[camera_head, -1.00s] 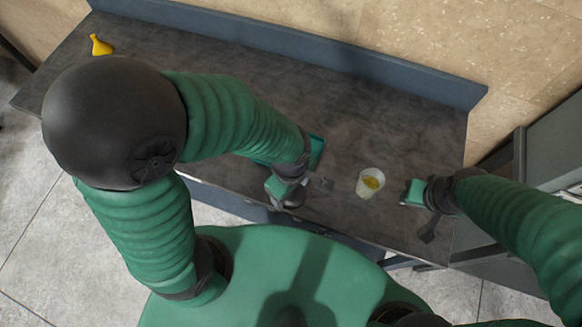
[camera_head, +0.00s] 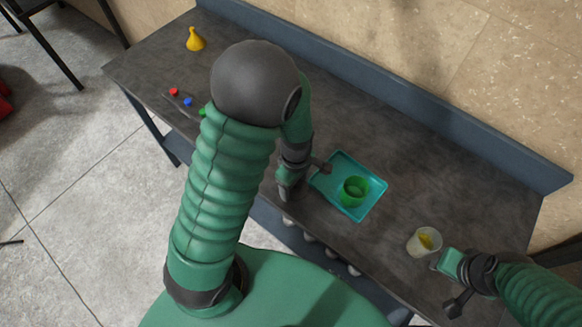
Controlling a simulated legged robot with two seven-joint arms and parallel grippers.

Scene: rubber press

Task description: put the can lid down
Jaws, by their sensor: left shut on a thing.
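My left gripper (camera_head: 300,182) is over the front part of the table, just left of the teal tray (camera_head: 372,207). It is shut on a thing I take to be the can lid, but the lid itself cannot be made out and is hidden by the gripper. A green round open cup or can (camera_head: 354,191) sits in the tray. My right gripper (camera_head: 452,282) is at the lower right beside a whitish cup (camera_head: 421,244) with something yellow in it. I cannot tell whether the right gripper is open or shut.
The dark table (camera_head: 400,150) has clear room behind the tray. A yellow flask-shaped object (camera_head: 195,39) stands at the far left. Red (camera_head: 174,91), blue (camera_head: 187,101) and green (camera_head: 202,112) small pieces lie near the front left edge. A raised blue-grey edge (camera_head: 440,115) runs along the back.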

